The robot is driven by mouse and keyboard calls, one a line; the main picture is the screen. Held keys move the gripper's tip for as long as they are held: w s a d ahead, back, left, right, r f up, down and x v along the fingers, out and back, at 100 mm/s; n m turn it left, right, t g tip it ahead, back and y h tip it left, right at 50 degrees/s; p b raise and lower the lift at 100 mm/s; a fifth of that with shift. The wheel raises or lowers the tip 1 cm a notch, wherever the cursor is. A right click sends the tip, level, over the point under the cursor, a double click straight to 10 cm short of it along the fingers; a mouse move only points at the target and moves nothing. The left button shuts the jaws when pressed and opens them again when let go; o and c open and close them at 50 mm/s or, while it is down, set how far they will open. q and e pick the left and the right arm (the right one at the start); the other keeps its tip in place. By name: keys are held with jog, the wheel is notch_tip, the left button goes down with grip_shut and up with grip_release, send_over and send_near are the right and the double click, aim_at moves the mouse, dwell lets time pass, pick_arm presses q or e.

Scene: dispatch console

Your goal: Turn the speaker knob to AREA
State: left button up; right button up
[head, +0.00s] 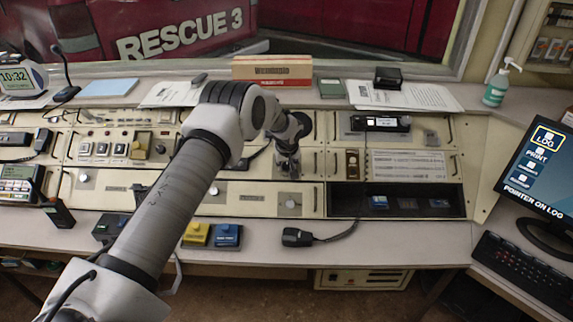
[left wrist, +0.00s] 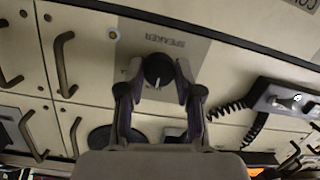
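The speaker knob (left wrist: 158,70) is a round black knob with a light pointer line. It sits on a grey plate marked SPEAKER (left wrist: 165,48), which appears upside down in the left wrist view. In the head view the plate (head: 290,200) is on the lower console front, just below my left gripper (head: 288,172). I cannot read an AREA mark. My right gripper is not in view.
A hand microphone (head: 297,237) lies on the desk edge with its cord running up right. Yellow (head: 196,234) and blue (head: 228,236) boxes are to the left. A monitor (head: 540,170) stands at right, reading POINTER ON LOG. Drawer handles (left wrist: 63,62) stick out beside the plate.

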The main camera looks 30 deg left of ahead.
pick_arm(q)
jog(key=shift+d+f, duration=0.1)
grip_shut()
jog(key=m+b, duration=0.2)
jog(key=m, duration=0.1)
jog(key=shift+f+m+y, duration=0.15)
jog(key=shift+m+y, duration=0.15)
jog(key=m+b, duration=0.1)
jog(key=m, duration=0.2)
jog(key=shift+s+y, duration=0.1)
jog(key=shift+y, duration=0.2)
jog(key=shift+m+y+b, duration=0.4)
jog(key=shift+m+b, duration=0.55)
jog(key=shift+m, duration=1.45)
